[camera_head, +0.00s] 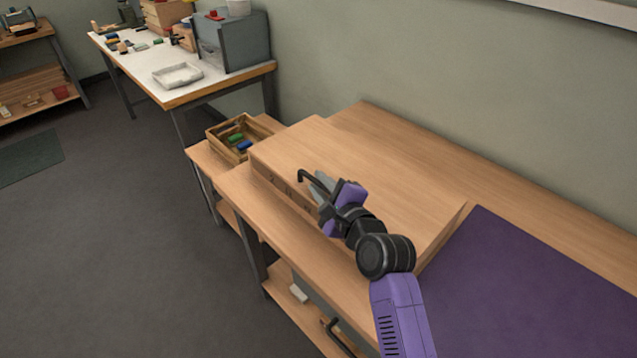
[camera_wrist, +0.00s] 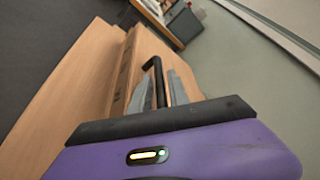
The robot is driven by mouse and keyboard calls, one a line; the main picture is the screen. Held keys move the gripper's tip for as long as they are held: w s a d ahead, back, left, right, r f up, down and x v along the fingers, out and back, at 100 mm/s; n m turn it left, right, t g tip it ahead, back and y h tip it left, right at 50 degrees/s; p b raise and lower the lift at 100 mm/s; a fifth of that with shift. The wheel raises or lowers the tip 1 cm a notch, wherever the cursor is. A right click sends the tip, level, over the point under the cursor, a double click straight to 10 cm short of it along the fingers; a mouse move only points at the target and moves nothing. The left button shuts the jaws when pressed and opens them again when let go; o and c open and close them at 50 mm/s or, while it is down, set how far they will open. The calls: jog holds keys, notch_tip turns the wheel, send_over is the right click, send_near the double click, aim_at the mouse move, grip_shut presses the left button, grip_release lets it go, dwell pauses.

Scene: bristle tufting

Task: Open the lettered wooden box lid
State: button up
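A wide, light wooden box (camera_head: 350,160) lies on the bench with its lid down. Dark marks, too small to read, show on its front side. A black bent handle (camera_head: 308,178) stands at the box's front edge; it also shows in the wrist view (camera_wrist: 154,66). My gripper (camera_head: 321,184) is over that front edge, at the handle. In the wrist view its grey fingers (camera_wrist: 160,92) are apart, with the handle's dark bar seen between them. I cannot tell whether either finger touches the bar.
A purple mat (camera_head: 545,285) lies on the bench to the right of the box. A wooden tray (camera_head: 215,133) with coloured pieces stands to the left. Behind the bench is a wall (camera_head: 420,70). A white-topped table (camera_head: 140,65) holding a grey cabinet (camera_head: 235,40) is farther back.

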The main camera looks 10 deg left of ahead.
jog(key=shift+w+a+f, duration=0.1)
jog(key=shift+w+a, duration=0.2)
jog(key=shift+w, duration=0.05)
grip_shut()
dwell(1.3)
